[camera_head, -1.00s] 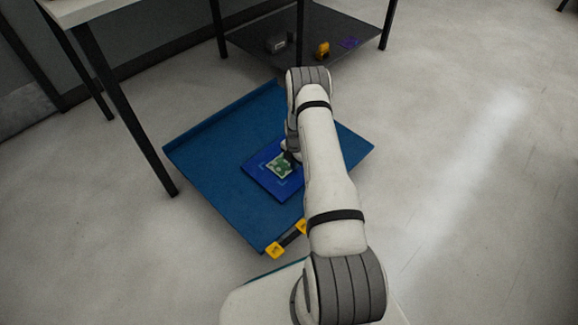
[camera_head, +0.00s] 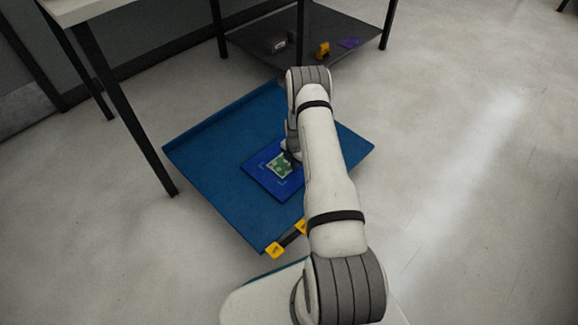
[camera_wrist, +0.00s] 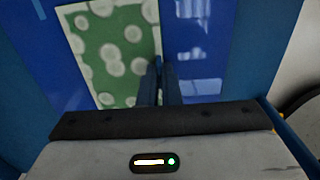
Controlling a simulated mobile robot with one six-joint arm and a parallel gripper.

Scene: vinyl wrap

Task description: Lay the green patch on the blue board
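The green patch (camera_head: 279,166), with pale round spots and a cream border, is over the blue board (camera_head: 261,183), within the board's outline. In the wrist view the patch (camera_wrist: 112,50) fills the upper left, and the board (camera_wrist: 195,35) shows to its right. My gripper (camera_head: 291,158) is at the patch's right side. In the wrist view its fingers (camera_wrist: 158,68) are close together at the patch's right edge, with that edge running in between them. I cannot tell whether the patch lies fully flat on the board. My arm hides part of the board's right side.
The board lies on a larger blue tray (camera_head: 208,160) on the floor, with yellow-and-black parts (camera_head: 275,250) at its near edge. A table leg (camera_head: 125,110) stands to the left. A dark shelf (camera_head: 345,32) behind holds a grey item, a yellow item (camera_head: 322,49) and a purple piece (camera_head: 349,43). Floor to the right is clear.

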